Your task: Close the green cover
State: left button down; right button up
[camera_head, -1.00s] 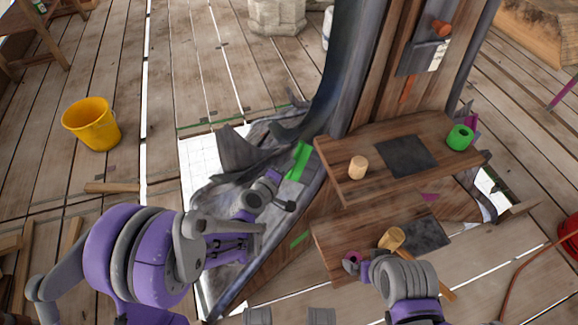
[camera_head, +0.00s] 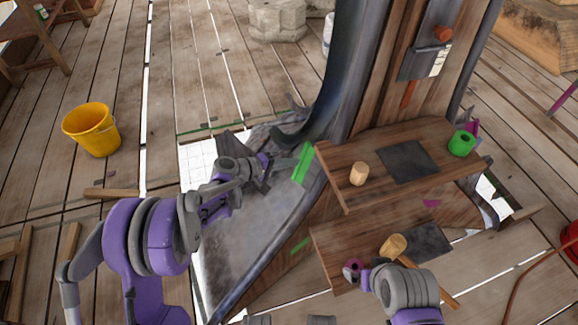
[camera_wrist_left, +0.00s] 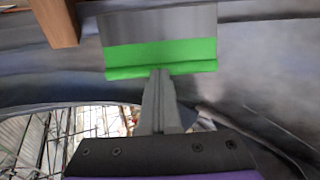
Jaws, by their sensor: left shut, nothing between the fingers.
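The green cover (camera_head: 303,164) shows as a bright green strip on the curved grey metal skin, left of the wooden shelves. In the left wrist view, the green band (camera_wrist_left: 160,56) runs along the edge of a flat grey plate. My left gripper (camera_head: 288,163) is beside the cover, on its left. In the left wrist view, its shut fingers (camera_wrist_left: 159,76) point at the band's lower edge and overlap it slightly; I cannot tell whether they touch.
The upper shelf (camera_head: 335,178) carries a wooden peg (camera_head: 359,174), a dark mat (camera_head: 407,160) and a green roll (camera_head: 461,143). A mallet (camera_head: 393,245) lies on the lower shelf near my right arm. A yellow bucket (camera_head: 91,130) stands on open floor at left.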

pick_arm(q)
jog(key=shift+w+d+f, duration=0.2)
jog(key=shift+w+d, duration=0.1)
jog(key=shift+w, duration=0.15)
pick_arm(e)
jog(key=shift+f, duration=0.3)
